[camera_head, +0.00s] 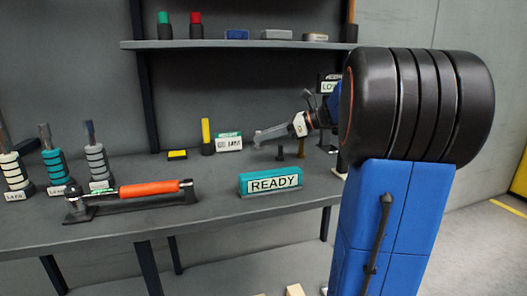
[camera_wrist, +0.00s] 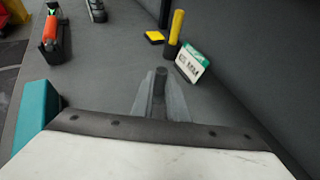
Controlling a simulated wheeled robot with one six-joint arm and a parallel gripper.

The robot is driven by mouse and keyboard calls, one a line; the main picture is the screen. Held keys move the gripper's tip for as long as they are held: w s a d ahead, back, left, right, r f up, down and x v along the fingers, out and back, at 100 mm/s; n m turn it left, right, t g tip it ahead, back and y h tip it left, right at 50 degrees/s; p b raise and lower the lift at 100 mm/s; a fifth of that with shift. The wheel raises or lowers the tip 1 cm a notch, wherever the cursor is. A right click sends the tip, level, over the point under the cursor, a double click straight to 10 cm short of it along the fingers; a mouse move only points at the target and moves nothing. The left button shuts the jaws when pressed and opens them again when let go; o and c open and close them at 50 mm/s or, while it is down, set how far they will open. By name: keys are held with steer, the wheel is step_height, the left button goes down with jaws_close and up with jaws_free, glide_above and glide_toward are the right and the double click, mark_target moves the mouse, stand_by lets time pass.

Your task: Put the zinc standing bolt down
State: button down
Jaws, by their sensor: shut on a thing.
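My gripper (camera_head: 264,134) reaches in from the right above the bench, its fingers pointing left. In the wrist view its two grey fingers (camera_wrist: 160,98) are closed around a grey bolt (camera_wrist: 161,76), whose rounded end shows between the fingertips. The rest of the bolt is hidden by the fingers. In the head view the held bolt is too small to make out clearly. Two short dark upright pieces (camera_head: 280,153) stand on the bench below and right of the fingers; I cannot tell exactly what they are.
A teal READY block (camera_head: 270,182) sits on the bench (camera_head: 215,215) in front. A labelled teal-and-white box (camera_head: 229,142), a yellow-topped post (camera_head: 206,135) and a yellow pad (camera_head: 177,155) stand behind. A shelf (camera_head: 230,44) runs above.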

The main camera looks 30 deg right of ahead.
steer(key=shift+f, duration=2.2)
steer(key=shift+f, duration=0.15)
steer(key=c, duration=1.7)
jaws_free()
steer(key=shift+c, duration=0.2)
steer(key=shift+s+r, duration=0.1)
steer(key=shift+r, duration=0.1)
steer(key=v, duration=1.1)
steer(key=shift+s+d+r, duration=0.1)
steer(key=shift+s+d, duration=0.15)
steer(key=shift+s, duration=0.1)
